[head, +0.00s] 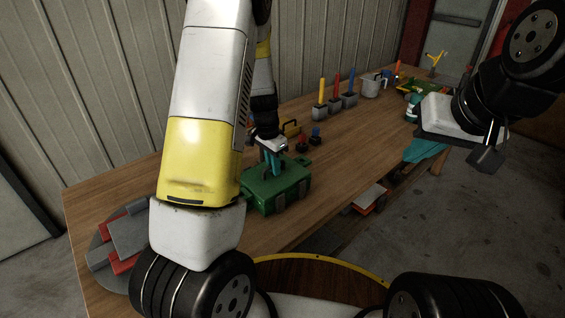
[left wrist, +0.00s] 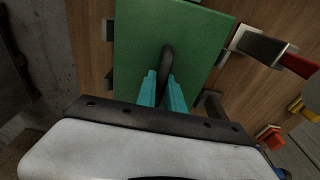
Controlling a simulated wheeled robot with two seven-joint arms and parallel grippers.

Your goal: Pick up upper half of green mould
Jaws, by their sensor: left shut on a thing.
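The green mould (head: 278,190) is a boxy green block on the wooden table, with dark clamps on its side. In the left wrist view its flat green top (left wrist: 140,45) fills the upper middle, with a dark curved handle (left wrist: 166,55) on it. My left gripper (head: 272,168) has teal fingers pointing down at the mould's top. In the left wrist view the fingers (left wrist: 163,80) are closed around the handle. The seam between upper and lower halves is too small to make out. My right gripper (head: 487,150) is off to the right, away from the mould; its finger state is unclear.
The wooden table (head: 100,190) carries red and grey parts on a round plate (head: 118,240) at the left. Small pots with yellow, red and blue handles (head: 336,98) stand behind the mould.

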